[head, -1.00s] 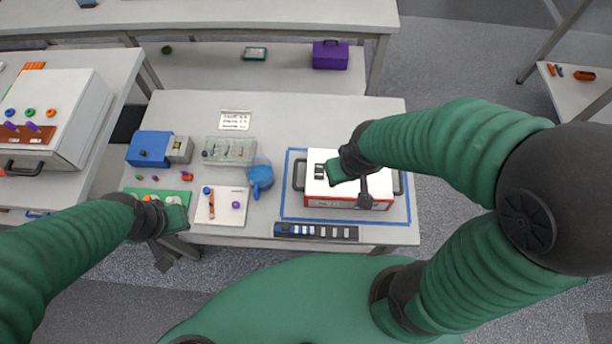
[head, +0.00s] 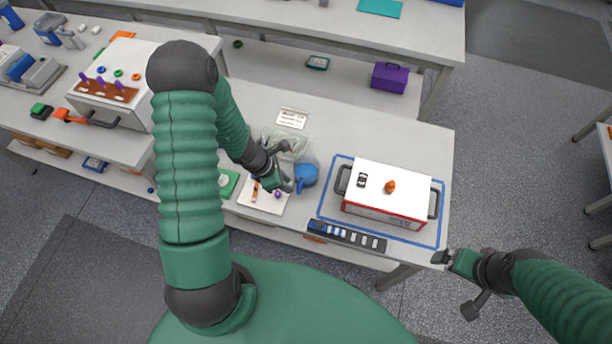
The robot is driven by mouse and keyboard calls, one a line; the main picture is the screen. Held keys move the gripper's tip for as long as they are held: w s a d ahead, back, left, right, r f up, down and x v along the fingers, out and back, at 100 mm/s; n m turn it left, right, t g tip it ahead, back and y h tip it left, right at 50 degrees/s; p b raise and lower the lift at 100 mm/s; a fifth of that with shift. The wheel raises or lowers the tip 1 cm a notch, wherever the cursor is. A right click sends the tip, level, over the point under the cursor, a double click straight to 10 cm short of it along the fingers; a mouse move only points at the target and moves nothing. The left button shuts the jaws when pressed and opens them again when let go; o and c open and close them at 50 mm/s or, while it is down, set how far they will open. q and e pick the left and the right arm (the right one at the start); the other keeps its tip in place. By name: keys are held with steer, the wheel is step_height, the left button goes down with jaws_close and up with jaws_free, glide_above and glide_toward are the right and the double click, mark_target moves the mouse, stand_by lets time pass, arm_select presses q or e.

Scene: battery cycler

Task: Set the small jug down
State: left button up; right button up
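The small jug (head: 307,174) is clear with blue contents. It stands on the table between the white square board (head: 246,196) and the blue-edged mat (head: 322,211). Its handle side faces the front left. My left gripper (head: 290,167) is beside the jug, on its left, with its fingers spread apart. I cannot tell whether a finger touches the jug. My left gripper and forearm hide part of the board and the clear tray behind. My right gripper (head: 455,284) is open and empty, off the table's front right corner.
A white and red case (head: 410,188) with dark side handles and an orange knob (head: 390,186) sits on the mat. A dark strip of small parts (head: 345,236) lies along the front edge. A label card (head: 292,118) lies behind the jug. The table's back right is clear.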

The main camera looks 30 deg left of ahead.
mark_target(298, 193)
arm_select(q)
steer(key=x, duration=0.4)
steer(key=shift+w+d+f+b, duration=0.1)
steer(key=shift+f+b, duration=0.1)
steer(key=shift+b, duration=0.2)
steer(key=b+x, duration=0.1)
steer(key=x, duration=0.3)
steer(key=shift+f, duration=0.1)
steer(key=shift+w+d+f, duration=0.1)
steer(key=shift+w+f, duration=0.05)
steer(key=shift+f, duration=0.3)
arm_select(e)
steer(key=x, duration=0.2)
steer(key=shift+f, duration=0.4)
arm_select(q)
steer(key=shift+c, duration=0.4)
steer(key=shift+r, duration=0.1)
jaws_close()
arm_select(e)
steer(key=shift+s, duration=0.1)
